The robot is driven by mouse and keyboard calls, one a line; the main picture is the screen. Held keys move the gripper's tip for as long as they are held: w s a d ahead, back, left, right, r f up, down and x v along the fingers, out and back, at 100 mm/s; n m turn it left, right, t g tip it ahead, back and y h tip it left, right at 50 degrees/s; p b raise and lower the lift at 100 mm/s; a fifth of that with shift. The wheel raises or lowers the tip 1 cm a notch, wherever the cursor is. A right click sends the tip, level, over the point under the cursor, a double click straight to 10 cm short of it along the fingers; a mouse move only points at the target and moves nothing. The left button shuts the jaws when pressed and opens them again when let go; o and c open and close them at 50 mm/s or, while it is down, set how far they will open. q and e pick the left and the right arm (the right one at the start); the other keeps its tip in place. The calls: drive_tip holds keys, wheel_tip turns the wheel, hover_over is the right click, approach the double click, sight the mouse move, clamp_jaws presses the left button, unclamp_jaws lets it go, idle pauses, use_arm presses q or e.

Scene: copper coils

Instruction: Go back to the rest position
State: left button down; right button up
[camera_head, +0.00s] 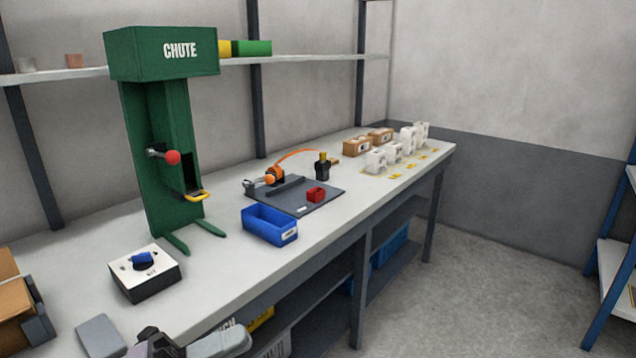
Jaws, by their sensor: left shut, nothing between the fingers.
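My left gripper (158,343) is at the bottom edge, partly cut off by the frame. It is shut with nothing in it, low at the front edge of the workbench (330,225). Grey rounded parts of mine lie on either side of it. It is apart from the white-topped box with a blue knob (143,258), which stands behind it on the bench. My right gripper is out of view.
The green chute (160,140) stands on the bench, with a blue bin (268,226) to its right. A dark plate (325,197) holds a red block (316,194). White containers (376,160) stand farther back. A brown box (12,300) is at left.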

use_arm(q)
drive_tip(key=a+f+n+t+y, duration=0.35)
drive_tip(key=f+n+y, duration=0.4)
drive_tip(key=n, duration=0.35)
drive_tip(key=a+f+n+t+y, duration=0.3)
drive_tip(key=f+n+t+y, duration=0.25)
drive_tip(key=f+n, duration=0.45)
drive_tip(key=s+a+f+n+g+y, duration=0.2)
drive_tip(key=s+f+n+g+y, duration=0.2)
drive_tip(key=s+f+n, duration=0.5)
wheel_tip(320, 180, down, 4)
drive_tip(key=s+g, duration=0.1)
drive_tip(key=g, duration=0.1)
drive_tip(key=shift+s+g+y+p, duration=0.3)
drive_tip(key=shift+y+p, duration=0.1)
drive_tip(key=shift+a, duration=0.1)
